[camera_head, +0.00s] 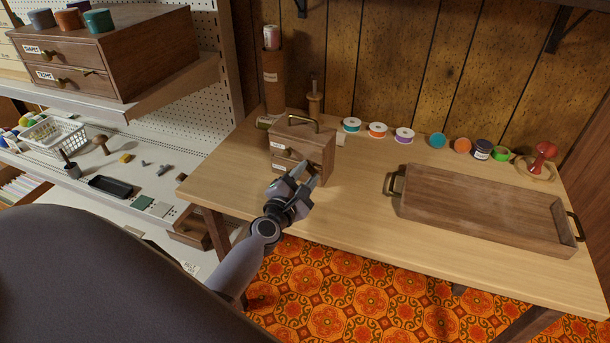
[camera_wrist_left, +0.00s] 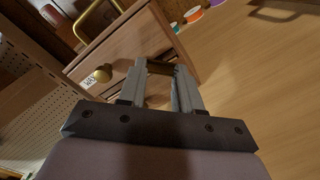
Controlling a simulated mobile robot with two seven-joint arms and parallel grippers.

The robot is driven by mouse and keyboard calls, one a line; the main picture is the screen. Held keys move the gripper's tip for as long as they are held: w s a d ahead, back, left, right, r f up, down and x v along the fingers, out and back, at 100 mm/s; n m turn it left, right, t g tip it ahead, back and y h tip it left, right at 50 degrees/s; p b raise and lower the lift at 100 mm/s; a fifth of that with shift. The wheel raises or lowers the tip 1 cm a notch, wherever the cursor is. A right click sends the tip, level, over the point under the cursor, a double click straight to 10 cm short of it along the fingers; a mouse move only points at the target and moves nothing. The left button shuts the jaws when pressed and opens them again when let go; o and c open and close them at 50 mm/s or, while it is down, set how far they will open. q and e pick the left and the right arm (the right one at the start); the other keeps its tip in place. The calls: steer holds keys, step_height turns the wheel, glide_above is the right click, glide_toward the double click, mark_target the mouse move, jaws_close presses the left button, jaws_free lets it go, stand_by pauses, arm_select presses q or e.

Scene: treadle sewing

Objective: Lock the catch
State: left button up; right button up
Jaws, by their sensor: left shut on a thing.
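A small wooden drawer box (camera_head: 301,143) with a brass top handle (camera_head: 303,122) stands on the table's left part. Its front has two labelled drawers; a round brass knob (camera_wrist_left: 103,74) shows in the left wrist view. My left gripper (camera_head: 304,174) is at the box's lower right front. In the left wrist view its fingers (camera_wrist_left: 161,75) are shut on a small brass-brown piece (camera_wrist_left: 160,67) at the box's front edge, seemingly the catch. The fingers hide most of that piece, so I cannot tell its position. My right gripper is not in view.
A long wooden tray (camera_head: 480,205) lies on the right of the table (camera_head: 360,215). Several ribbon spools (camera_head: 377,130) line the table's back. A shelf (camera_head: 165,150) with small goods stands at left. The table between box and tray is clear.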

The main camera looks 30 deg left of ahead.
arm_select(q)
steer(key=m, duration=0.4)
steer(key=shift+m+p, duration=0.3)
steer(key=shift+p, duration=0.1)
steer(key=m+p, duration=0.1)
steer(key=m, duration=0.3)
steer(key=shift+m, duration=0.3)
steer(key=o, duration=1.1)
steer(key=shift+c, duration=0.2)
steer(key=shift+s+d, duration=0.15)
steer(key=shift+s, duration=1.05)
steer(key=shift+s+d, duration=0.2)
steer(key=shift+s, duration=0.95)
steer(key=shift+s+d, duration=0.15)
steer(key=shift+s, duration=1.05)
